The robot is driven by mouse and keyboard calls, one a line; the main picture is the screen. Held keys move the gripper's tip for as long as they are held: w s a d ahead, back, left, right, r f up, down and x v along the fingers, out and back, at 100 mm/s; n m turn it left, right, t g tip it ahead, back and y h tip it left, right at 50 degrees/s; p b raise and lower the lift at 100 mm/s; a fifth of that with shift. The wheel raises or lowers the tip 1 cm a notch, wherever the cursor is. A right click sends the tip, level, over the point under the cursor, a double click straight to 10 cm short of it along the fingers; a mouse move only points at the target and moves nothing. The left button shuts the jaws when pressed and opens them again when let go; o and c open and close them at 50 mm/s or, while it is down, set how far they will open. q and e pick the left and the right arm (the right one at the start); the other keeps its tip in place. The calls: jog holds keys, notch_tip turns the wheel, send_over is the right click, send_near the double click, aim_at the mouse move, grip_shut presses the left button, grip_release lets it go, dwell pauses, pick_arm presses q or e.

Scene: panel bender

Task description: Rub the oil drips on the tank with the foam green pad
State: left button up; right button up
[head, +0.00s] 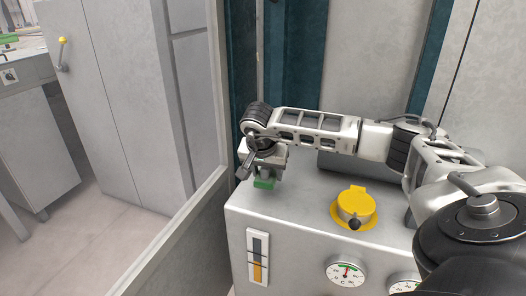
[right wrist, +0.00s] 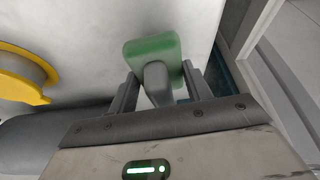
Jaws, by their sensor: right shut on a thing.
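The green foam pad (head: 264,183) is at the far left end of the top of the grey tank (head: 300,203). My right gripper (head: 265,172) is above the pad. In the right wrist view, the gripper (right wrist: 158,82) is shut on the pad's grey handle, and the green pad (right wrist: 150,48) sits beyond the fingertips, over the pale tank surface (right wrist: 95,25). I cannot tell whether the pad touches the tank. No oil drips can be made out; the arm and gripper hide part of the tank top. My left gripper is not in view.
A yellow filler cap (head: 354,207) stands on the tank top right of the pad. The tank front has a level gauge (head: 257,257) and round dials (head: 346,273). A low grey panel (head: 185,235) runs left of the tank. Cabinets stand behind.

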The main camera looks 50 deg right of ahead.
jog(key=shift+w+r+p, duration=0.1)
jog(key=shift+r+p, duration=0.45)
jog(key=shift+r, duration=1.7)
